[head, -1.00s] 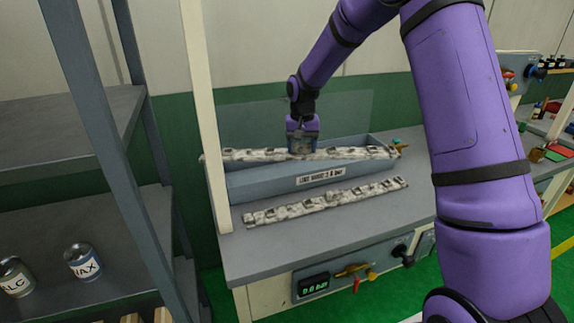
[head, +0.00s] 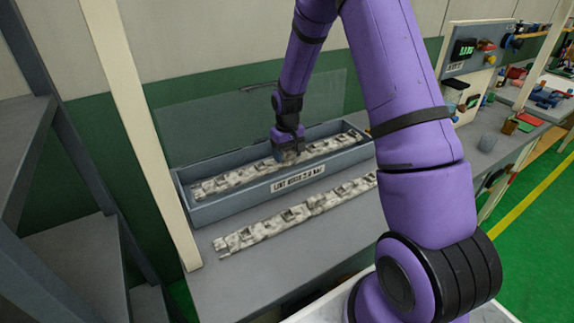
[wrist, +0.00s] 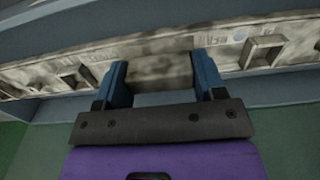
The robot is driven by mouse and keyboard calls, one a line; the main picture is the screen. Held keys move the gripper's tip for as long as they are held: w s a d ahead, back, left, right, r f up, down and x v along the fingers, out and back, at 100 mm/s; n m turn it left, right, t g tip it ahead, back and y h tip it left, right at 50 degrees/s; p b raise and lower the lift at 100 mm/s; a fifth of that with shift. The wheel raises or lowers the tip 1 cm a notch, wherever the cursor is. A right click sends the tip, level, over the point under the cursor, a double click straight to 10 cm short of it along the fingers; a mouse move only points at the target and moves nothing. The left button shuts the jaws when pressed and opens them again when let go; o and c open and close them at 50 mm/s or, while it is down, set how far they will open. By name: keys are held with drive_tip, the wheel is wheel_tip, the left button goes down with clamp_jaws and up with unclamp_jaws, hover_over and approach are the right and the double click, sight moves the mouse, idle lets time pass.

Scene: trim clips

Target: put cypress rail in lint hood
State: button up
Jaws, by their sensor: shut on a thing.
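My gripper (head: 288,158) is shut on a long mottled grey-white rail (head: 232,178) near its middle. The held rail lies lengthwise inside the lint hood (head: 225,208), a long blue-grey trough with a label on its front wall, its ends within the hood's walls. I cannot tell whether it rests on the hood's floor. In the wrist view the rail (wrist: 150,46) runs between my two blue fingers; lettering on it is too blurred to read. A second, similar rail (head: 300,212) lies on the bench in front of the hood.
A clear panel (head: 220,122) stands up behind the hood. A cream post (head: 140,135) rises at the bench's left end, beside a grey shelf rack (head: 80,265). Another bench with small coloured items is at the right.

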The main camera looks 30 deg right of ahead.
sight(287, 159)
drive_tip(key=shift+f, duration=2.55)
drive_tip(key=o, duration=1.1)
drive_tip(key=shift+f, duration=0.1)
wheel_tip(287, 159, up, 12)
drive_tip(key=shift+r, duration=0.15)
drive_tip(key=s+a+r+t, duration=0.1)
drive_tip(key=s+a+r, duration=0.2)
drive_tip(key=s+r, duration=0.5)
drive_tip(key=s+a+r+t, duration=0.15)
drive_tip(key=s+r, duration=0.25)
drive_tip(key=r, duration=0.8)
drive_tip(key=s+a+r+t, duration=0.1)
drive_tip(key=s+a+r, duration=0.1)
drive_tip(key=s, duration=0.8)
drive_tip(key=s+a+r+t, duration=0.1)
drive_tip(key=s+r, duration=0.3)
drive_tip(key=s, duration=0.7)
drive_tip(key=shift+s+a+r+t, duration=0.25)
drive_tip(key=shift+a+r+t, duration=0.1)
drive_tip(key=shift+a, duration=0.5)
